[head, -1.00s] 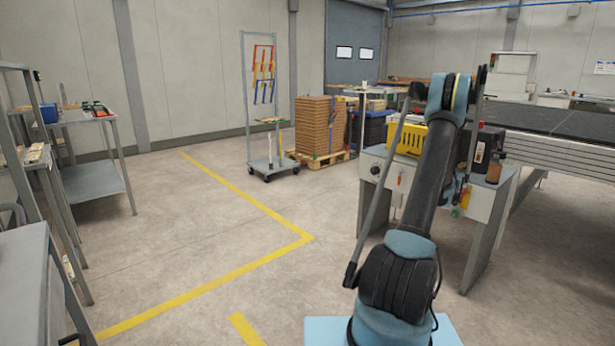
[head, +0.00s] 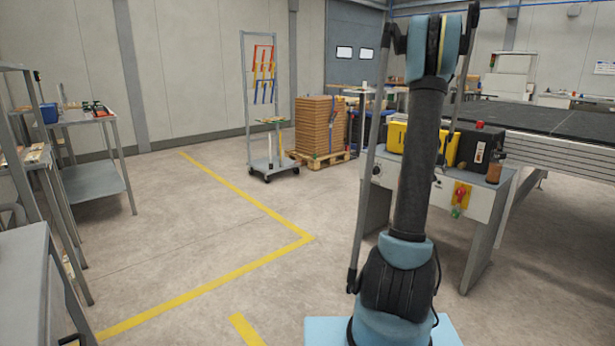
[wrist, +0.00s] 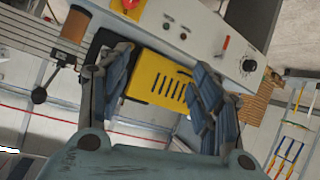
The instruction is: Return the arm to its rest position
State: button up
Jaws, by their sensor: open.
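My arm (head: 418,165) stands nearly upright from its blue base in the head view. My gripper (wrist: 160,88) is in the wrist view, with its two dark blue finger pads spread apart and nothing between them. My gripper cannot be made out in the head view.
The grey cabinet (head: 480,210) with a red and yellow switch is just right of my arm. Shelving (head: 95,180) stands at the left, a tool trolley (head: 262,110) and stacked boards (head: 320,125) farther back. The floor between is open.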

jog(key=s+a+r+n+g+y, duration=0.1)
jog(key=s+a+r+g+y, duration=0.1)
jog(key=s+a, duration=1)
jog(key=s+a+r+n+g+y, duration=0.1)
jog(key=s+a+y, duration=0.1)
jog(key=s+a, duration=1)
jog(key=s+a+f+n+g+y, duration=0.1)
jog(key=s+a+f, duration=0.2)
jog(key=s, duration=0.5)
jog(key=s+a+f+n+g+y, duration=0.1)
jog(key=s+a+f+g, duration=0.1)
jog(key=s+a, duration=0.3)
jog(key=s+a+f+n+g+y, duration=0.1)
jog(key=s+a+f, duration=0.3)
jog(key=s, duration=0.9)
jog(key=shift+s+a+f, duration=0.2)
jog(key=shift+s+f, duration=0.05)
jog(key=shift+f, duration=0.2)
jog(key=shift+w+f+g, duration=0.2)
jog(key=shift+w+g, duration=0.1)
jog(key=shift+w, duration=0.15)
